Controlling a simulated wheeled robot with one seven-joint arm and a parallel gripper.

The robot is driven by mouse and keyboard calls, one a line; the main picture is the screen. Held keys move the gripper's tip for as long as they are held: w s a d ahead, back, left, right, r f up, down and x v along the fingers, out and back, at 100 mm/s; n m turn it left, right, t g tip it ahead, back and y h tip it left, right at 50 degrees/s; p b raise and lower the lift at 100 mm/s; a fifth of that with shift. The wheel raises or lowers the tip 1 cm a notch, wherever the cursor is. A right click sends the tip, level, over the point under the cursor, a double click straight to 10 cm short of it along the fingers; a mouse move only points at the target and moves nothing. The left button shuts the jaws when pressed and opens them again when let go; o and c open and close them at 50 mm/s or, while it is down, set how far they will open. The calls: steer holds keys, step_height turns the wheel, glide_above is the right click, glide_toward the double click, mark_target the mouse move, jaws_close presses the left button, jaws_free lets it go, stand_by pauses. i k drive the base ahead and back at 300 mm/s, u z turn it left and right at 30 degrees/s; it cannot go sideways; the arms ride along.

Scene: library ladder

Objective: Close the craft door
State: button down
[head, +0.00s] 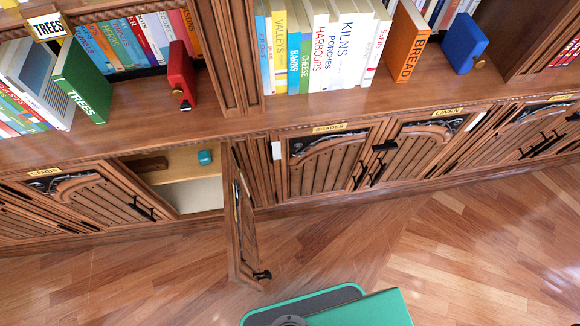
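One low cabinet door (243,235) stands wide open, swung out from the cabinet front over the floor and seen nearly edge-on. No readable "craft" label shows on it, so I cannot confirm its name. Its dark handle (262,275) is at the low outer end. The opened compartment (190,192) is left of the door, with a pale interior. A small teal object (205,157) is inside it, back from the opening. My gripper is not in view, and nothing touches the door in the visible part.
Closed doors flank the opening: one labelled Cards (95,200) at left, one labelled Shades (325,165) and one labelled Linen (420,150) at right. Bookshelves with books (345,45) stand above. The wooden floor (450,235) is clear to the right of the open door.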

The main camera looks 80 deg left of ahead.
mark_target(244, 259)
steer(key=i, duration=0.3)
steer(key=u, duration=2)
steer(key=k, duration=1.2)
steer(key=u, duration=1.9)
steer(key=i, duration=0.5)
steer(key=u, duration=0.05)
